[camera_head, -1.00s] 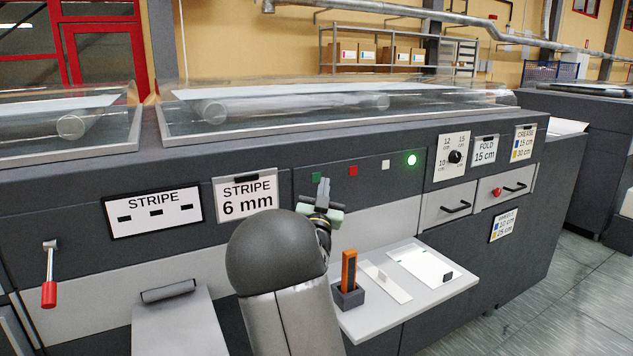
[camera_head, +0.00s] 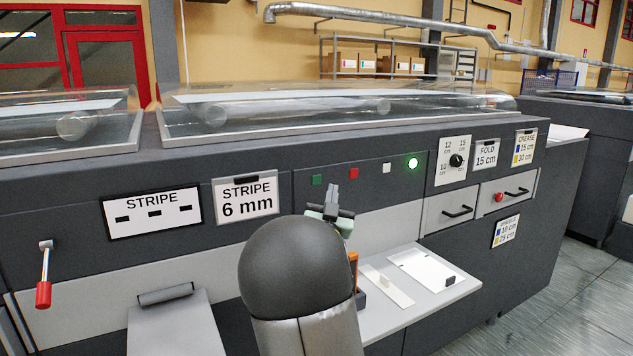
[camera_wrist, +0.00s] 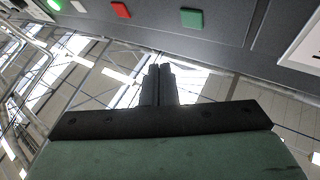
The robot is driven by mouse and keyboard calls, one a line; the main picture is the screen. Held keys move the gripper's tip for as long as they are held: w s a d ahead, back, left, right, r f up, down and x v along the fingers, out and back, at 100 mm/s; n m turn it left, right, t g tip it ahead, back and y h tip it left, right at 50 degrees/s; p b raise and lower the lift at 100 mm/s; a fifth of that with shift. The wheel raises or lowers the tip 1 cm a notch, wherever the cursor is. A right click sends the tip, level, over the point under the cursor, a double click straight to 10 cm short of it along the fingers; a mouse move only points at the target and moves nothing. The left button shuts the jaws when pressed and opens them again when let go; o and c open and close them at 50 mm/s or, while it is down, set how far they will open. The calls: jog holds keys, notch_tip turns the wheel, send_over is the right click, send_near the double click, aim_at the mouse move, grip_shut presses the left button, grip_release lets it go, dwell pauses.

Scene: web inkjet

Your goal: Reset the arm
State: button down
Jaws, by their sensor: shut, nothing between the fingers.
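My gripper (camera_head: 331,194) is in front of the machine's panel in the head view, below the row of square buttons, with my arm rising from the bottom of the picture. In the wrist view, the gripper (camera_wrist: 159,72) has its two dark fingers pressed together and empty, pointing up toward the ceiling windows. The fingers are apart from the panel. My arm partly hides the orange item in its dark holder.
The panel has a green button (camera_head: 317,180), a red button (camera_head: 353,173), a white button (camera_head: 387,168) and a lit green lamp (camera_head: 413,163). A shelf (camera_head: 425,292) juts out at the right. A red-handled lever (camera_head: 43,294) is at the left.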

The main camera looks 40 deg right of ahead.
jog(key=s+a+f+n+g+y+p, duration=0.25)
jog(key=a+y, duration=0.25)
jog(key=a, duration=0.3)
jog(key=s+a+f+n+g+y+p, duration=0.1)
jog(key=a+f+n+g+y+p, duration=0.15)
jog(key=a+f+y, duration=0.4)
jog(key=s+a+f+n+g+y+p, duration=0.1)
jog(key=s+a+g+y+p, duration=0.15)
jog(key=a, duration=0.65)
jog(key=s+a+f+n+g+y+p, duration=0.1)
jog(key=s+a, duration=0.5)
jog(key=s, duration=0.6)
jog(key=s+a+f+n+g+y+p, duration=0.1)
jog(key=s+a+n+g+p, duration=0.3)
jog(key=s, duration=0.8)
jog(key=a+n+g, duration=0.1)
jog(key=a+g, duration=0.1)
jog(key=g, duration=0.1)
jog(key=shift+g+y, duration=0.35)
jog(key=shift+y, duration=0.05)
